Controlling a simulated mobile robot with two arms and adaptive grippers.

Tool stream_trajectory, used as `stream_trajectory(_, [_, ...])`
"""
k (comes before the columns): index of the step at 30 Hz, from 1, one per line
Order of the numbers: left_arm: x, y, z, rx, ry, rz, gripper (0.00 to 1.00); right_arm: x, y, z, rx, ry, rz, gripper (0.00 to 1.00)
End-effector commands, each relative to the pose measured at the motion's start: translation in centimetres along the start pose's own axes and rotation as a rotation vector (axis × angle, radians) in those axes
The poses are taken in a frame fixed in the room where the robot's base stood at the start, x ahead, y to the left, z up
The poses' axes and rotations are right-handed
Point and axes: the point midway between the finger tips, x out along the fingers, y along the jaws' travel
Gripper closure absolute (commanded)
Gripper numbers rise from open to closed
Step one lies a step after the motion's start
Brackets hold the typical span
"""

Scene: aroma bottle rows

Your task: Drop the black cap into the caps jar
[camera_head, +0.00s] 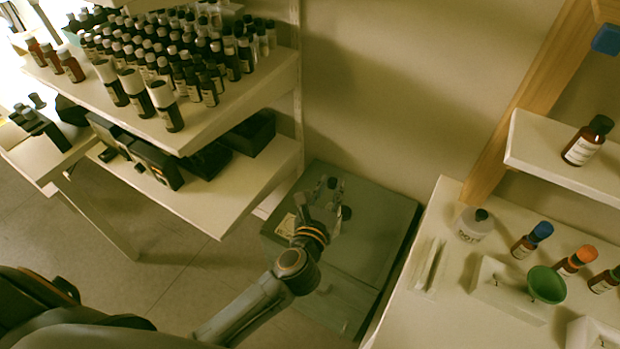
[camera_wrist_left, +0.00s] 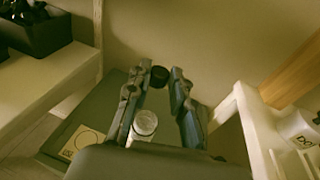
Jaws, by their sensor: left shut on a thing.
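My left gripper (camera_head: 333,187) is over the grey-green surface between the shelf and the right-hand table. In the left wrist view its fingers (camera_wrist_left: 166,76) are shut on the black cap (camera_wrist_left: 159,76), held at the fingertips. A small clear or pale round container (camera_wrist_left: 145,123) shows between the fingers, nearer the wrist; I cannot tell whether it is the caps jar. My right gripper is not in view.
Crowded rows of dark bottles (camera_head: 190,50) fill the left shelf, with black boxes (camera_head: 155,162) below. The right-hand table (camera_head: 455,290) holds several brown bottles and a green bowl (camera_head: 546,284). The low grey-green surface (camera_head: 375,215) is mostly bare around my gripper.

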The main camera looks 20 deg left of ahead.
Motion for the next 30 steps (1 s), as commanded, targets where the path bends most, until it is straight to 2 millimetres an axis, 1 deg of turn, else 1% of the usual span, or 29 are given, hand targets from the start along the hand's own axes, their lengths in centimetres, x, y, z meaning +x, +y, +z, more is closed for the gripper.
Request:
stream_trajectory(4, [-0.1,-0.5,0.0,0.006,0.002,-0.015,0.90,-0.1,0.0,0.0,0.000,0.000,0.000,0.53])
stream_trajectory(14, [-0.1,-0.5,0.0,0.005,0.002,-0.016,0.90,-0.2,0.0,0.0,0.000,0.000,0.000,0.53])
stream_trajectory(19, [-0.2,-0.5,0.1,0.005,0.004,-0.024,0.90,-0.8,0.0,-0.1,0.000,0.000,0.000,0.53])
stream_trajectory(30, [0.4,-0.5,-3.4,0.006,0.003,-0.024,0.90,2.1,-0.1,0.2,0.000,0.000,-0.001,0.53])
